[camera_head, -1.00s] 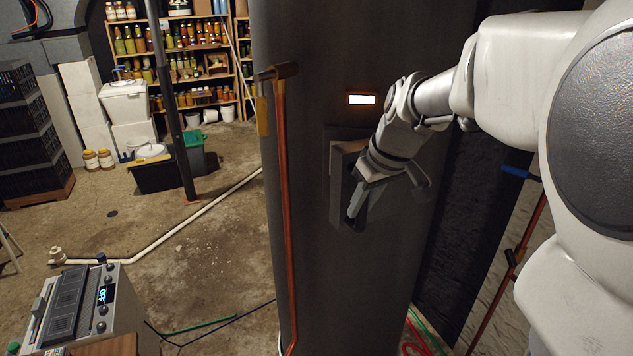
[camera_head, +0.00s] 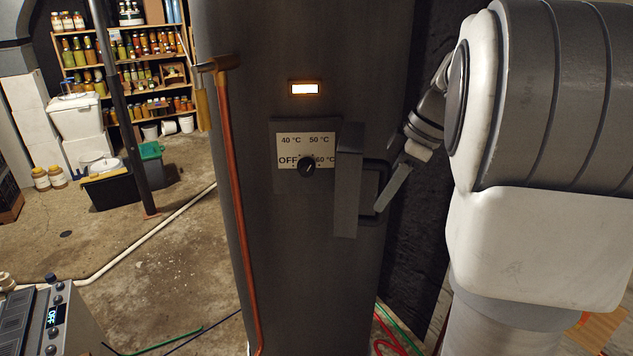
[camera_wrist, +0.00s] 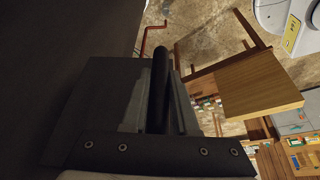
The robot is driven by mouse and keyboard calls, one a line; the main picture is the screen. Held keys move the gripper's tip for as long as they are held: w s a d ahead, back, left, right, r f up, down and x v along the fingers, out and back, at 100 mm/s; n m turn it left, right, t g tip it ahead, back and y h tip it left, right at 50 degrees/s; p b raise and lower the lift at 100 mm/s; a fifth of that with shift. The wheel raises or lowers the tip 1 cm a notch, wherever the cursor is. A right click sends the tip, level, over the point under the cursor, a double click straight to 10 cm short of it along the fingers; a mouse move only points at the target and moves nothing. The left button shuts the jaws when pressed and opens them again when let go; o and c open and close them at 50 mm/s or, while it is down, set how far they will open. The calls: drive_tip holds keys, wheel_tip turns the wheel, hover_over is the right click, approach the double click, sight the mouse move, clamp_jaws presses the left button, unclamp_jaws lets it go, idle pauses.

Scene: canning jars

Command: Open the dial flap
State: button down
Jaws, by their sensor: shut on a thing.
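The dial flap (camera_head: 347,195) is a dark grey panel on the dark grey tank (camera_head: 290,270). It stands swung out to the right, seen nearly edge-on. The dial (camera_head: 306,167) and its pale label with "OFF", "40 °C", "50 °C" and "60 °C" are uncovered. The black knob's pointer is hard to read. My gripper (camera_head: 382,200) is right of the flap, shut on its handle (camera_head: 372,163). In the wrist view the dark handle bar (camera_wrist: 159,85) lies between my fingers, with the grey flap (camera_wrist: 95,100) behind; my fingertips are partly hidden.
A lit lamp (camera_head: 304,88) sits above the dial. A copper pipe (camera_head: 232,190) runs down the tank's left side. A control box (camera_head: 45,320) stands lower left, and jar shelves (camera_head: 125,75) stand at the back. Floor between is mostly clear, with a white pipe (camera_head: 150,240).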

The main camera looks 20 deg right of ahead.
drive_tip(key=shift+w+d+r+n+g+p, duration=0.1)
drive_tip(key=shift+w+d+n+p, duration=0.2)
drive_tip(key=shift+d, duration=0.5)
drive_tip(key=shift+w+d+n+g+p, duration=0.1)
drive_tip(key=shift+d+n, duration=0.35)
drive_tip(key=shift+d, duration=0.3)
drive_tip(key=shift+w+d+r+n+g+p, duration=0.1)
drive_tip(key=shift+w+d+n+p, duration=0.2)
drive_tip(key=shift+d, duration=0.5)
drive_tip(key=c, duration=0.7)
unclamp_jaws()
drive_tip(key=shift+f, duration=0.15)
drive_tip(key=shift+d, duration=0.1)
